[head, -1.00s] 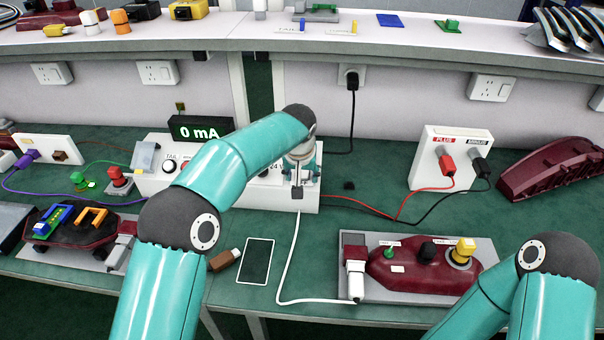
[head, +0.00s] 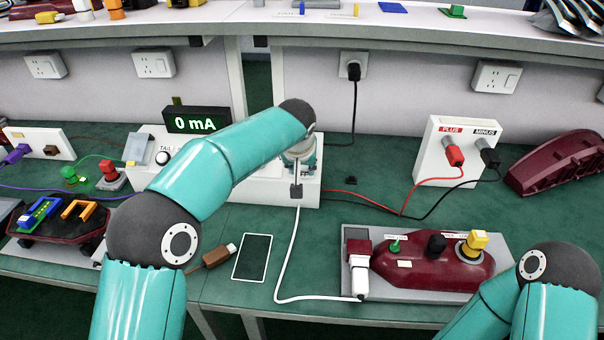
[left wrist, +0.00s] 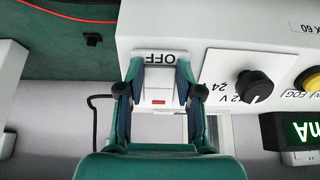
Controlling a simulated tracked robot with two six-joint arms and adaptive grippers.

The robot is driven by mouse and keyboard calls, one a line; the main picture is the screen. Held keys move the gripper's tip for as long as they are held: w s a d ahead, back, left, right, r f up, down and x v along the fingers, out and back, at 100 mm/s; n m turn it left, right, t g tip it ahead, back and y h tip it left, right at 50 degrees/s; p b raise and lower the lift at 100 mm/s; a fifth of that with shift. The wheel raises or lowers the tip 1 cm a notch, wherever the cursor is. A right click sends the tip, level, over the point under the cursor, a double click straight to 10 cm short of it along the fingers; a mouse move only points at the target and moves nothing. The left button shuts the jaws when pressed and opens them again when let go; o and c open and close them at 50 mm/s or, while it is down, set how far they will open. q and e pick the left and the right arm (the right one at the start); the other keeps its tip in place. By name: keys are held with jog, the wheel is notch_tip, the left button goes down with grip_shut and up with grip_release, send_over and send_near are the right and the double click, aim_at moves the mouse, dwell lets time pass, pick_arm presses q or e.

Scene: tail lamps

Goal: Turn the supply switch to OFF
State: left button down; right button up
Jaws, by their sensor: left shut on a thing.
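The supply switch (left wrist: 158,88) is a pale block with a small red mark on the white supply box (left wrist: 225,35). An OFF label (left wrist: 160,58) shows beside it, upside down in the left wrist view. My left gripper (left wrist: 158,80) has a finger on each side of the switch and is shut on it. In the head view my left gripper (head: 299,165) is at the right end of the supply box (head: 262,190), and my arm hides much of that box. The display (head: 196,120) on the box reads 0 mA. My right gripper is out of view.
A knob (left wrist: 253,86) marked 12 V and 24 V and a yellow button (left wrist: 310,80) sit beside the switch. In the head view, a white cable (head: 283,265), a phone (head: 253,257) and a lamp on a plate (head: 430,266) lie in front.

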pick_arm(q)
jog(key=c, duration=0.8)
grip_release()
jog(key=shift+o, duration=0.2)
jog(key=v, duration=1.2)
jog(key=shift+f, duration=0.1)
